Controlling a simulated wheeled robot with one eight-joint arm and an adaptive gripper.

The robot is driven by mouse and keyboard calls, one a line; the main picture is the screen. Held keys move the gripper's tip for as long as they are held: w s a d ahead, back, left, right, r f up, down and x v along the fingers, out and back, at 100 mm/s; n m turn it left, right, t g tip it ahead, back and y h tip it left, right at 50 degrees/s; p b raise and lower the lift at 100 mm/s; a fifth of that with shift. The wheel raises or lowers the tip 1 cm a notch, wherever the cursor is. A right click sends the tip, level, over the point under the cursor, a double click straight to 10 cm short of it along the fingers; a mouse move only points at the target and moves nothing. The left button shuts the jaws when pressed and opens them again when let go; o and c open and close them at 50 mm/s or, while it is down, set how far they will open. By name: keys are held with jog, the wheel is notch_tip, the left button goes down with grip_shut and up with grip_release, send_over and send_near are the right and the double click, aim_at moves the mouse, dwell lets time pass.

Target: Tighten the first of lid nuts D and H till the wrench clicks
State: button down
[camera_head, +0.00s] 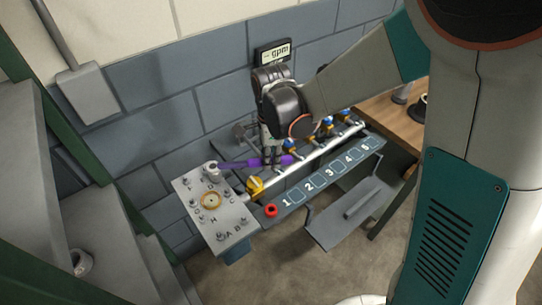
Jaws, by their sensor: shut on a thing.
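My gripper (272,158) points down and is shut on the purple handle of a wrench (240,164). The wrench lies roughly level, with its grey head (211,169) at the left, over the back edge of the grey lid plate (222,224). Several small nuts stand on the plate around a yellow ring (211,200). The letter H shows on the plate near a nut in front of the ring, and A and B near the front edge. I cannot make out the letter D. Whether the wrench head sits on a nut is too small to tell.
A silver pipe (312,158) with a yellow valve (255,186) and several blue-topped fittings runs right from the plate. A gauge reading gpm (273,53) hangs on the block wall behind. A grey tray (345,215) sits in front.

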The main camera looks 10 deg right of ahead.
jog(key=shift+f+b, duration=0.75)
jog(key=shift+f, duration=0.1)
jog(key=s+a+m, duration=0.1)
jog(key=s+m, duration=0.3)
jog(key=s, duration=0.2)
jog(key=shift+b, duration=0.35)
jog(key=shift+s, duration=0.1)
jog(key=shift+w, duration=0.25)
dwell(0.4)
